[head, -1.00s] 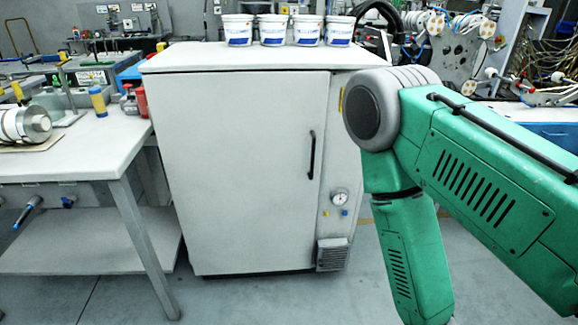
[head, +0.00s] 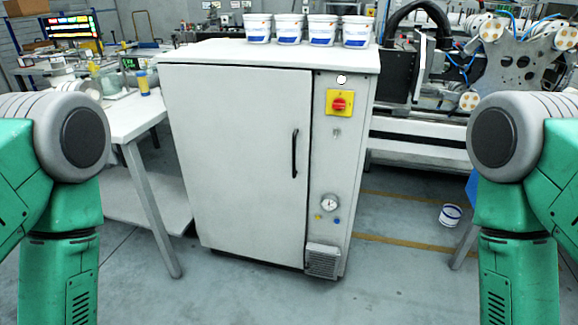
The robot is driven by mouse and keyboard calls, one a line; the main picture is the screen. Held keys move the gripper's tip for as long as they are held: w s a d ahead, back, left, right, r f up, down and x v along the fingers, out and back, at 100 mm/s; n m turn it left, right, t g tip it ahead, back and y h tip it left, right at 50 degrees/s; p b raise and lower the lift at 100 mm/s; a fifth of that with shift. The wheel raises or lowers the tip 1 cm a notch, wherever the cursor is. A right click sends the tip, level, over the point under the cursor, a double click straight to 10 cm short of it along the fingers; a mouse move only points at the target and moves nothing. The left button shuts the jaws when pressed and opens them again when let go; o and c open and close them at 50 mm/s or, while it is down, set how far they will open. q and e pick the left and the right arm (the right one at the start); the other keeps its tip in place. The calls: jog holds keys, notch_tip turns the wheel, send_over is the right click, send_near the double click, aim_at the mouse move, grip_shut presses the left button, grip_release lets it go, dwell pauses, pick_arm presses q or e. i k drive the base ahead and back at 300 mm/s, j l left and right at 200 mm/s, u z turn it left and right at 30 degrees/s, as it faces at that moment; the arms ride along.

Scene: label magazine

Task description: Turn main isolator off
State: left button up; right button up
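The main isolator is a red rotary knob (head: 339,103) on a yellow plate (head: 331,112), high on the right-hand panel of a white cabinet (head: 235,150). The knob's exact setting is too small to read. My two green arms stand at the left and right edges of the head view, bent downward and clear of the cabinet. Both grippers are below the frame, so their state is hidden.
Several white tubs (head: 321,30) stand on the cabinet top. A workbench (head: 128,112) stands to the left. A machine with reels (head: 520,55) is behind on the right. A small bucket (head: 450,215) sits on the floor. The floor before the cabinet is clear.

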aim_at(338, 104)
jog(key=i+l+u, duration=0.1)
jog(key=i+l, duration=0.15)
jog(key=i+l+u, duration=0.15)
jog(key=l, duration=0.3)
jog(key=i+l+u, duration=0.1)
jog(key=i+l, duration=0.25)
jog(key=i+l+u, duration=0.15)
jog(key=l, duration=0.35)
jog(key=i, duration=0.05)
